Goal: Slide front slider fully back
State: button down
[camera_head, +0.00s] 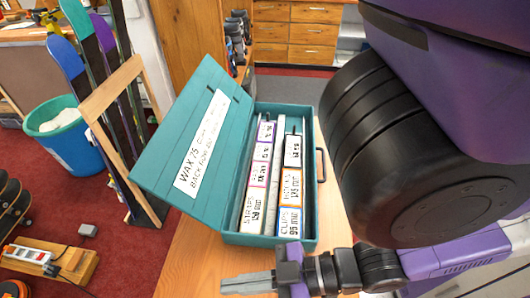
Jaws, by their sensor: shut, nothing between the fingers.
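A teal box (270,239) stands on the wooden bench with its labelled lid (160,150) leaning open to the left. Inside are two lengthwise rows of small labelled boxes, a left row (255,190) and a right row (291,185). A long pale strip (275,180) runs between the rows. I cannot tell which part is the front slider. My gripper (226,286) is shut and empty, pointing left, in front of the box's near end and apart from it in the picture.
A dark handle (321,165) is on the box's right side. Bare bench top (200,265) shows around the box's near end. Skis (82,80) in a wooden rack (110,95) and a blue bin (75,150) stand on the red floor at left. Wooden drawers (305,33) are behind.

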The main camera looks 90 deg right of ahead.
aim_at(294, 128)
jog(key=k+j+z, duration=0.1)
jog(key=z, duration=0.3)
jog(key=k+z, duration=0.15)
jog(key=z, duration=0.3)
jog(key=k+z, duration=0.1)
jog(key=z, duration=0.3)
jog(key=k, duration=0.4)
